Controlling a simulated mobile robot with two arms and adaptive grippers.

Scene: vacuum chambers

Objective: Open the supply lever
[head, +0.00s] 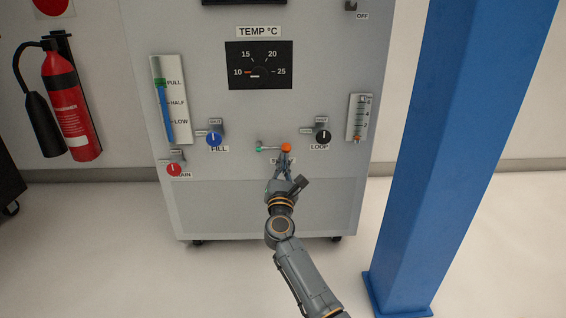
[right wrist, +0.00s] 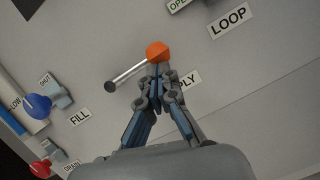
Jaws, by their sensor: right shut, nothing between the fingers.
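The supply lever is a thin metal rod with an orange ball knob (head: 286,148) on the front of the grey cabinet. In the head view the rod lies about level, with its knob at the right end and a small green mark near its left end. In the right wrist view the knob (right wrist: 157,52) is at the upper end of the slanting rod (right wrist: 128,74). My right gripper (head: 285,156) is shut and empty, its fingertips (right wrist: 157,80) just below the knob; I cannot tell whether they touch it. The gripper partly hides the SUPPLY label (right wrist: 184,83). My left gripper is out of view.
The blue FILL knob (head: 213,138) and red DRAIN knob (head: 174,169) are left of the lever, the black LOOP knob (head: 322,137) is right. A blue post (head: 455,150) stands at the right. A fire extinguisher (head: 70,100) hangs at the left.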

